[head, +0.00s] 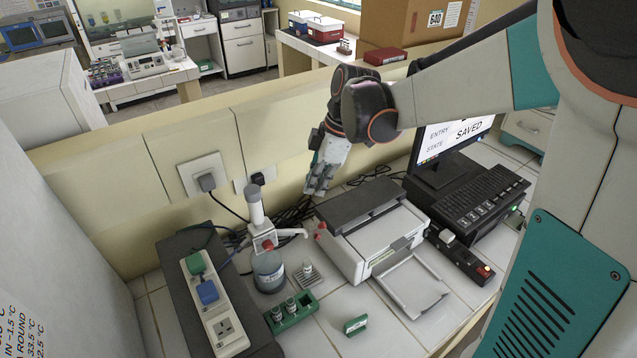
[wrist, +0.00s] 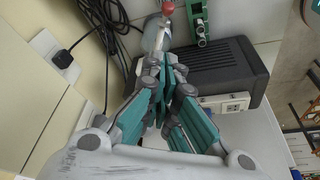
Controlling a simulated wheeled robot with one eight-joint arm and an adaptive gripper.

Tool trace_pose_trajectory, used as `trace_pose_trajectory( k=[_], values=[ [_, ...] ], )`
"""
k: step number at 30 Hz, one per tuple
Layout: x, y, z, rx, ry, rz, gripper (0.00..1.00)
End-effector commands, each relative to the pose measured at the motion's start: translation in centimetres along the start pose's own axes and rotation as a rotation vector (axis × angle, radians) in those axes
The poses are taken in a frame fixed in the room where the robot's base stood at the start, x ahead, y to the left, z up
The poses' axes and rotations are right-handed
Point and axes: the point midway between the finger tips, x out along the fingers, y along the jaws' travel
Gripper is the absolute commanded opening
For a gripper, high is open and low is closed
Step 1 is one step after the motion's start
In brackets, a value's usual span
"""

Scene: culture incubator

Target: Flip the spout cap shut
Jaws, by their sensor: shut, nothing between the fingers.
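I cannot tell the cap's exact angle. A round red piece (wrist: 168,8), likely this cap, shows at the top of the wrist view. My gripper (head: 319,188) is shut and empty, above and behind the spout end, apart from the cap. In the wrist view my gripper (wrist: 174,78) points toward the spout.
A printer (head: 365,225) stands close right of the spout. A green vial rack (head: 291,313), a small grey rack (head: 309,280) and a green block (head: 355,325) are in front. A power strip (head: 215,305) lies left. Cables run along the wall behind.

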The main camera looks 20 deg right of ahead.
Motion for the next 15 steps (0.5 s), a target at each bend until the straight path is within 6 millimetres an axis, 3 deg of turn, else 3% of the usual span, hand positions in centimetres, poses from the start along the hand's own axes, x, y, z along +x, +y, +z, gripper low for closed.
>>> trace_pose_trajectory(
  k=[9, 15],
  values=[
    [6.5, 0.0, 0.0, -0.001, 0.000, 0.000, 0.00],
    [8.5, 0.0, 1.9, 0.003, 0.000, 0.001, 0.00]
  ],
)
